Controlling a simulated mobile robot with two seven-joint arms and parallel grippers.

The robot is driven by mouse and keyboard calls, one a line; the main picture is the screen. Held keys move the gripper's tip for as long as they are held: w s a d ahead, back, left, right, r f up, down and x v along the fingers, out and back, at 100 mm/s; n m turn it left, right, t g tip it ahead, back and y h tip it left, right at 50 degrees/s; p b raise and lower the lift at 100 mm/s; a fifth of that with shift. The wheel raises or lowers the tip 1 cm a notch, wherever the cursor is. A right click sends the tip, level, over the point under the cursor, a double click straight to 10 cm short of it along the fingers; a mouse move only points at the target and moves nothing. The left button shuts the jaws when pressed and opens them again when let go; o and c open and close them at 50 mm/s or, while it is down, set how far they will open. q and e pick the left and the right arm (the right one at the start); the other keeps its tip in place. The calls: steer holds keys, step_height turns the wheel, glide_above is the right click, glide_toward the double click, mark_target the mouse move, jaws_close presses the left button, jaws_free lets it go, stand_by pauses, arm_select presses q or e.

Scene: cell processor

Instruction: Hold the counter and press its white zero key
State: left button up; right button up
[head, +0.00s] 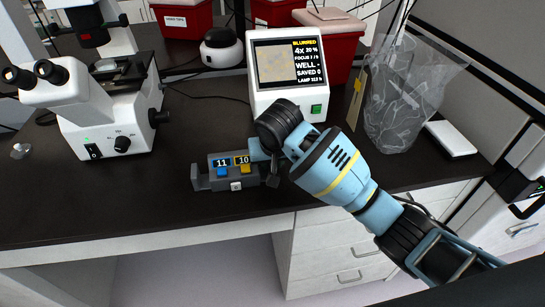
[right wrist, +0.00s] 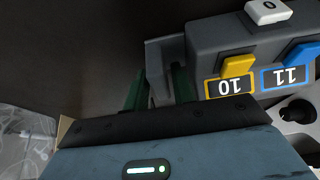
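The counter (head: 212,182) is a dark grey box on the black bench, with a blue key under a display reading 11 and a yellow key under a display reading 10. Its white zero key (head: 236,186) is on the front face; in the right wrist view the white key (right wrist: 269,12) shows a 0. My right gripper (head: 266,170) is at the counter's right end. In the right wrist view its green fingers (right wrist: 160,88) stand close on both sides of the grey end tab (right wrist: 157,58) and appear shut on it. My left gripper is not in view.
A white microscope (head: 100,110) stands at the left. A white device with a screen (head: 288,65) stands behind the counter. A clear bag (head: 395,105) is at the right, red bins (head: 185,20) at the back. The bench is clear left of and in front of the counter.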

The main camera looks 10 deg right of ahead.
jaws_close()
stand_by(0.4)
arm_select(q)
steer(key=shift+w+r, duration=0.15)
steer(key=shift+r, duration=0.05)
arm_select(e)
steer(key=shift+f, duration=0.1)
stand_by(0.9)
steer(key=shift+f, duration=0.1)
stand_by(0.6)
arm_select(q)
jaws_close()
arm_select(e)
steer(key=shift+f, duration=0.1)
